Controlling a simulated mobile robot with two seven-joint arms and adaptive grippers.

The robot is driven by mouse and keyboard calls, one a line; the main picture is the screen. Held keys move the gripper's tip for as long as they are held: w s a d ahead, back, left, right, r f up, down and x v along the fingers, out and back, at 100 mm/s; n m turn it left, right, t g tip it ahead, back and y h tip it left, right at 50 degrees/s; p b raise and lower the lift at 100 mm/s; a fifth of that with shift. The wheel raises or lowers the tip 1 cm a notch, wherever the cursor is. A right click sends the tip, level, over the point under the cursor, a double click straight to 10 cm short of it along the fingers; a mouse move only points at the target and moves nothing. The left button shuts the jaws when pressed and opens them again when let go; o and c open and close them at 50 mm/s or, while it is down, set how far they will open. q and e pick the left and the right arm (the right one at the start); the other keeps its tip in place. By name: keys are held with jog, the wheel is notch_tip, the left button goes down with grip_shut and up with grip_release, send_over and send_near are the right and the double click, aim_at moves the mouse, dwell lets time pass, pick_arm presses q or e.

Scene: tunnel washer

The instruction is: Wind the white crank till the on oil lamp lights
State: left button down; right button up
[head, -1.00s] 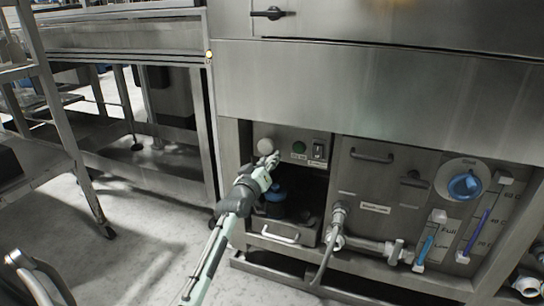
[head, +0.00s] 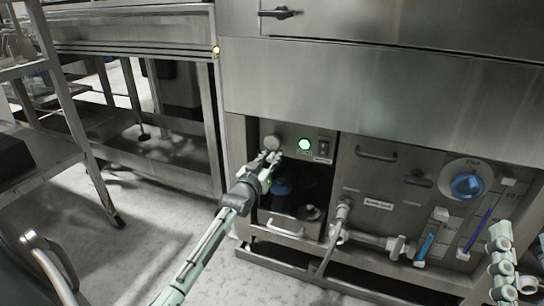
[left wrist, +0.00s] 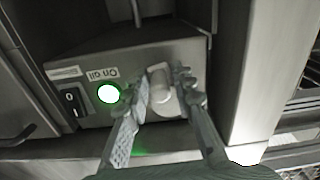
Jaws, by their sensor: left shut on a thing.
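The white crank (left wrist: 160,86) is on the grey control panel of the washer; its knob also shows in the head view (head: 271,142). In the left wrist view my left gripper (left wrist: 163,90) has one finger on each side of the crank and is shut on it. The on oil lamp (head: 305,144) glows bright green; it also shines in the left wrist view (left wrist: 109,94), next to its label. My right gripper cannot be made out; only part of my right arm shows at the lower right of the head view.
A black rocker switch (head: 323,147) sits right of the lamp. Below the panel is a dark bay with a blue-capped part (head: 282,187) and a drawer handle (head: 284,228). A hose (head: 330,240) and pipes stand to the right. A wheeled rack (head: 70,120) is at left.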

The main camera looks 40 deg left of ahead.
pick_arm(q)
jog(key=shift+w+d+r, duration=0.1)
jog(key=shift+d, duration=0.2)
jog(key=c, duration=1.4)
grip_release()
jog(key=shift+s, duration=0.35)
jog(key=v, duration=1.1)
jog(key=shift+s, duration=0.15)
